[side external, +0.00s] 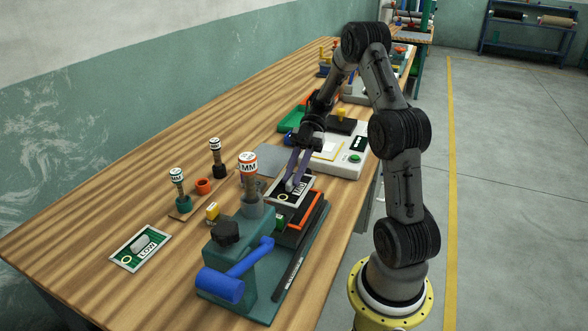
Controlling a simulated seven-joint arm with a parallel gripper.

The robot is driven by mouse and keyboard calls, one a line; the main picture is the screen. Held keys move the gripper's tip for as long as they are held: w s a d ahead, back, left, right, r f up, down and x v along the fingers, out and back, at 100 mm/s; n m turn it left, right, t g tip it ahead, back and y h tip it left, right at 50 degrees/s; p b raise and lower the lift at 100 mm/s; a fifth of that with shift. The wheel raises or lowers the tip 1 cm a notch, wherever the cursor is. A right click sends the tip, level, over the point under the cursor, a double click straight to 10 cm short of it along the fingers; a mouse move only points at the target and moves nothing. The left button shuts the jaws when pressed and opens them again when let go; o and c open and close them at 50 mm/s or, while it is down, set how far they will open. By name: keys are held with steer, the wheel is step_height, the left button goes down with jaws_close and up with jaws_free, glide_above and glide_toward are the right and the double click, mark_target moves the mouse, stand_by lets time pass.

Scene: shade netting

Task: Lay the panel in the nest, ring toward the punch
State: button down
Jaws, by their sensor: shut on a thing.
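My gripper (292,181) is shut on the grey grip of a dark panel (279,190) with a pale border and a white lettered label. The panel's small pale ring is at its lower-left end, on the side facing the punch. The punch (234,262) is a teal block with a blue lever, a black knob and an orange-capped post marked MM. The nest seems to be the dark bed with an orange edge (308,213) beside the punch. The panel is over or beside its back-left part; I cannot tell whether they touch. The panel's far end is partly hidden by my fingers.
A green panel marked LOW (141,248) lies on the table at left. Two capped posts (179,188) (217,158) and an orange ring piece (203,186) stand nearby. A white device (345,163) is behind my gripper.

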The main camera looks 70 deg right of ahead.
mark_target(294, 189)
steer(key=shift+f, duration=2.45)
steer(key=shift+f, duration=0.3)
steer(key=c, duration=0.7)
jaws_free()
steer(key=shift+c, duration=0.2)
steer(key=shift+d, duration=0.1)
